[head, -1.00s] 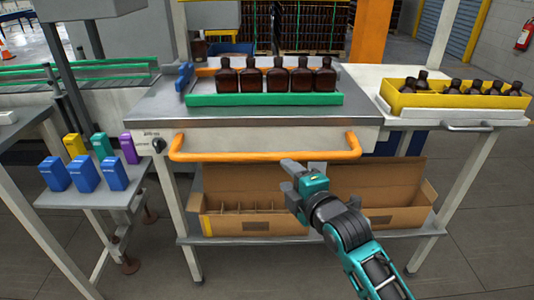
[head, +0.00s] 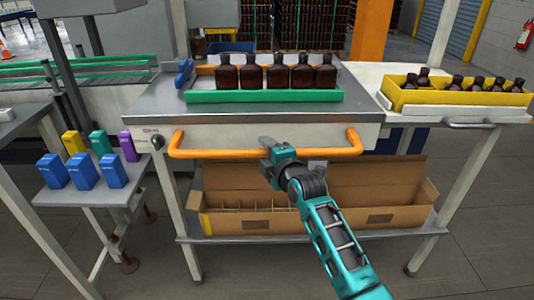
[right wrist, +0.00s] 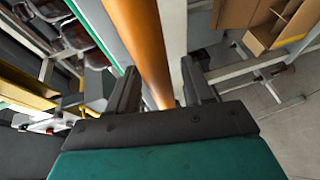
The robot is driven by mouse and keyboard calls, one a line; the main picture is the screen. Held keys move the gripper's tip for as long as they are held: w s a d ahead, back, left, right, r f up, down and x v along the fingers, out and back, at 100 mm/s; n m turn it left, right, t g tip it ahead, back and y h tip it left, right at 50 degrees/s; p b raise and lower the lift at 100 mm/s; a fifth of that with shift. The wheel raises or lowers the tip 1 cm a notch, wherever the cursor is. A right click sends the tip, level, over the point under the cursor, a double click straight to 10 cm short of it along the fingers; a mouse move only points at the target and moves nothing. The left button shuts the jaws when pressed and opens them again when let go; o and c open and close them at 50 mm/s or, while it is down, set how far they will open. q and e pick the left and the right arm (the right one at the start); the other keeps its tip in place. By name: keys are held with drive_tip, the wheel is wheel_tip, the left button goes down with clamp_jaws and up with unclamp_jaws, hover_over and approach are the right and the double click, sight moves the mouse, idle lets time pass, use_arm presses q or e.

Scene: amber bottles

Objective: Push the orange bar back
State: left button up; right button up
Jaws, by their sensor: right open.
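The orange bar (head: 215,153) is a long horizontal handle with bent ends along the front of the metal worktable (head: 155,105). My right gripper (head: 268,146) is at the bar, near its middle. In the right wrist view the bar (right wrist: 139,40) runs between the two open fingers of the gripper (right wrist: 160,92). The fingers are apart, with a gap beside the bar; whether either touches it cannot be told. My left gripper is not in view.
Several amber bottles (head: 276,77) stand on the worktable behind a green rail (head: 265,96). A yellow crate (head: 440,98) of bottles stands at right. An open cardboard box (head: 385,195) sits on the shelf below the bar. Small coloured boxes (head: 83,173) stand at left.

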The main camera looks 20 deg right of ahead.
clamp_jaws()
idle(0.4)
